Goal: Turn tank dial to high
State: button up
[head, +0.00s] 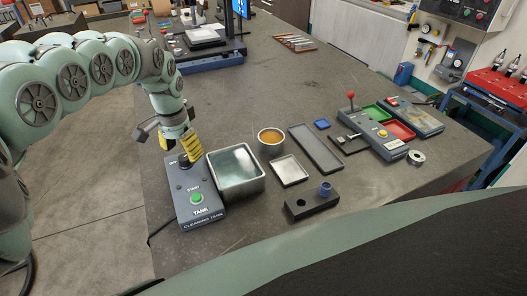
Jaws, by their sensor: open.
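The cleaning tank control box (204,210) is a dark grey panel lettered TANK, with a green START button (197,199). It lies near the left edge of the table. My gripper (187,158) has yellow-striped fingers and points down over the dial. It is open; I cannot tell if the fingers touch the knob. The dial's setting cannot be read. The silver tank (262,184) with pale liquid stands directly right of the panel.
Right of the tank are a round pot with orange contents (271,137), a small metal tray (290,170), a long grey tray (316,149) and a black block with a blue cylinder (311,203). A control box with a red-knobbed lever (373,132) stands farther right.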

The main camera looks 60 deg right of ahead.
aim_at(184, 157)
notch_tip(184, 157, up, 9)
dwell(0.3)
dwell(0.5)
